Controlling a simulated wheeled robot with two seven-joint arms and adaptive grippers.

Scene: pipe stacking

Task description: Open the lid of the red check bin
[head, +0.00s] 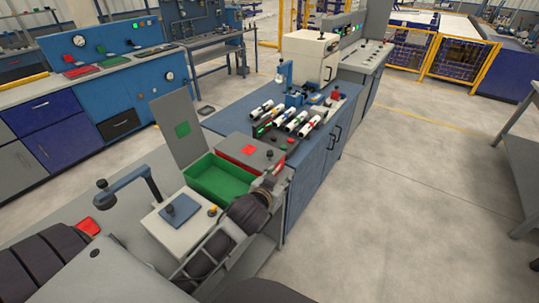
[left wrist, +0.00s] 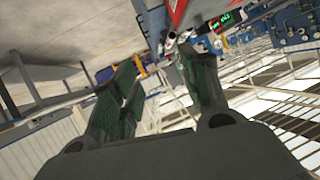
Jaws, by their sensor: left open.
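The red check bin (head: 228,157) stands on the bench behind the green bin. Its grey lid (head: 262,158) is down and carries a red square and a small dark knob. My left gripper (head: 274,173) is just in front of the lid's right end, open; I cannot tell whether it touches the bin. In the left wrist view my left gripper's dark fingers (left wrist: 160,95) are spread with nothing held between them. A red part (left wrist: 178,12) shows beyond them at the top, likely the bin. My right gripper is not in view.
The green bin (head: 207,186) is open, its lid (head: 178,128) standing upright at the left. Several white pipes (head: 279,116) lie on a rack behind the red bin. A white box with a blue plate (head: 180,209) is nearer.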

